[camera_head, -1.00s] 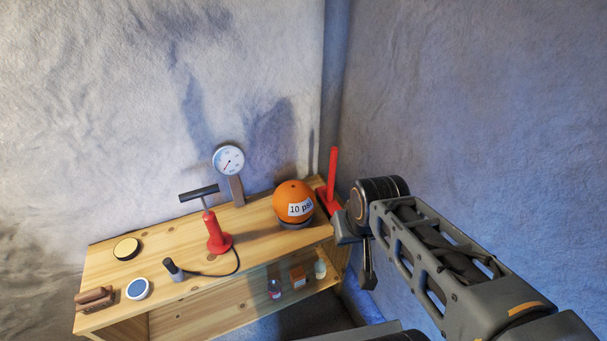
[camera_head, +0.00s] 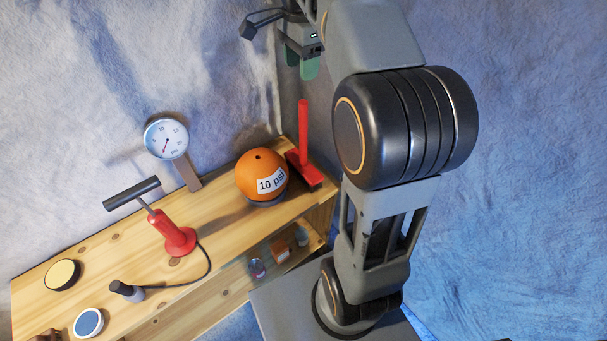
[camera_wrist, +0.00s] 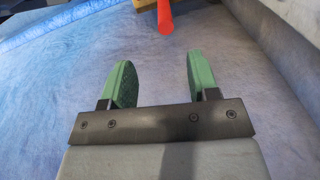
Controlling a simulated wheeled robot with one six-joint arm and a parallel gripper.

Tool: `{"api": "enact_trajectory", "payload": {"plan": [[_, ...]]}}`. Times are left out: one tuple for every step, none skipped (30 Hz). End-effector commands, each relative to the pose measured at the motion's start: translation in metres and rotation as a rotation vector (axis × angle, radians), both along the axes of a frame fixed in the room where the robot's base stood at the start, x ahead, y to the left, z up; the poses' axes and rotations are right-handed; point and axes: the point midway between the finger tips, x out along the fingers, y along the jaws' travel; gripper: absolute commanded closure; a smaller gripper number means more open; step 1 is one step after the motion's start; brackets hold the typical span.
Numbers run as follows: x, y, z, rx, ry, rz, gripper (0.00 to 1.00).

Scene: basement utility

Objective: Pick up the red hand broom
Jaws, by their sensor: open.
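The red hand broom (camera_head: 303,135) stands upright at the right back end of the wooden shelf top, its handle pointing up and its red head resting on the wood. My gripper (camera_head: 303,66) is above the broom in the head view, its green fingers pointing down, apart from the handle. In the wrist view, my gripper (camera_wrist: 158,75) is open with nothing between its two green fingers. The red broom handle (camera_wrist: 165,18) shows beyond the fingertips at the top of that view, with its end towards the camera.
An orange ball (camera_head: 255,170) labelled 10 psi sits just left of the broom. A gauge (camera_head: 167,140), a red pump (camera_head: 172,232) with a hose, and round tins (camera_head: 62,274) stand farther left on the shelf (camera_head: 120,247). Walls rise close behind and right.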

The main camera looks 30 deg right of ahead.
Motion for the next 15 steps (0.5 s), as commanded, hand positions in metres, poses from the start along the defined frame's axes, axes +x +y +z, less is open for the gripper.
{"api": "enact_trajectory", "payload": {"plan": [[0.004,-0.004,-0.002,0.002,0.008,-0.047,0.45],[0.006,-0.006,-0.002,0.003,0.013,-0.072,0.45],[0.007,-0.008,-0.004,0.004,0.017,-0.098,0.45],[0.008,-0.009,-0.006,0.006,0.02,-0.115,0.45],[0.008,-0.01,-0.009,0.006,0.023,-0.127,0.45],[0.009,-0.011,-0.015,0.006,0.026,-0.139,0.45],[0.009,-0.011,-0.021,0.006,0.028,-0.144,0.45],[0.009,-0.012,-0.026,0.006,0.029,-0.148,0.45],[0.009,-0.012,-0.033,0.006,0.028,-0.149,0.45],[0.009,-0.012,-0.038,0.006,0.028,-0.149,0.45],[0.009,-0.012,-0.044,0.007,0.027,-0.149,0.45],[0.008,-0.012,-0.05,0.007,0.027,-0.149,0.45],[0.008,-0.012,-0.055,0.007,0.027,-0.149,0.45],[0.008,-0.012,-0.059,0.007,0.026,-0.148,0.45],[0.009,-0.012,-0.065,0.007,0.026,-0.148,0.45]]}}
